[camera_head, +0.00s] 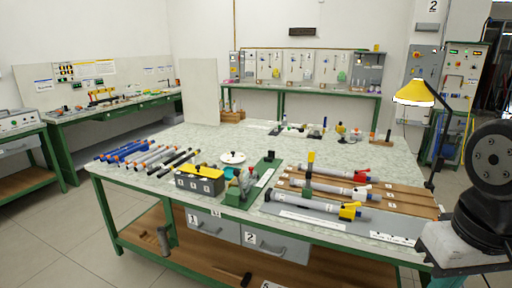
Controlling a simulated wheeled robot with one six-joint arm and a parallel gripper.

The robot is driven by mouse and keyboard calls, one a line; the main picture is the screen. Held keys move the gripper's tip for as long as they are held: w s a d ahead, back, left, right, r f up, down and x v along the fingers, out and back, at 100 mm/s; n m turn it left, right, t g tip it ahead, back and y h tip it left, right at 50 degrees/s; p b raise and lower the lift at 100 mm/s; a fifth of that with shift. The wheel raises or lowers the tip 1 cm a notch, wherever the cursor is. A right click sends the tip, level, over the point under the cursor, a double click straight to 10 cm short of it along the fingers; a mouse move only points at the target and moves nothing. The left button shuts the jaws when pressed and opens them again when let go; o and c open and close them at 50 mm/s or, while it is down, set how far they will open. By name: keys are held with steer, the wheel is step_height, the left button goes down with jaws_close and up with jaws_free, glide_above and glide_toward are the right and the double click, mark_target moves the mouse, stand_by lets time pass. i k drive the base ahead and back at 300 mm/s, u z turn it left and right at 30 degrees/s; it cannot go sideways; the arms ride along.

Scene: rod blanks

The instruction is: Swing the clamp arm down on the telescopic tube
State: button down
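Several grey telescopic tubes with red or yellow collars lie side by side on the right half of the bench. The near tube (308,205) has a yellow collar. A small green clamp base (307,190) stands among the tubes, with a yellow-topped upright part (311,157) above it that looks like a raised clamp arm. It is too small to tell which tube it belongs to. My gripper is out of view; only part of my arm shows at the right edge.
Several blue, grey and black rods (150,156) lie on the left of the bench (140,190). A black box with a yellow lid (203,172) and a green fixture (243,190) stand near the front middle. A yellow lamp (414,94) overhangs the right side.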

mark_target(311, 155)
steer(key=u, duration=0.15)
steer(key=i, duration=1.5)
steer(key=z, duration=0.85)
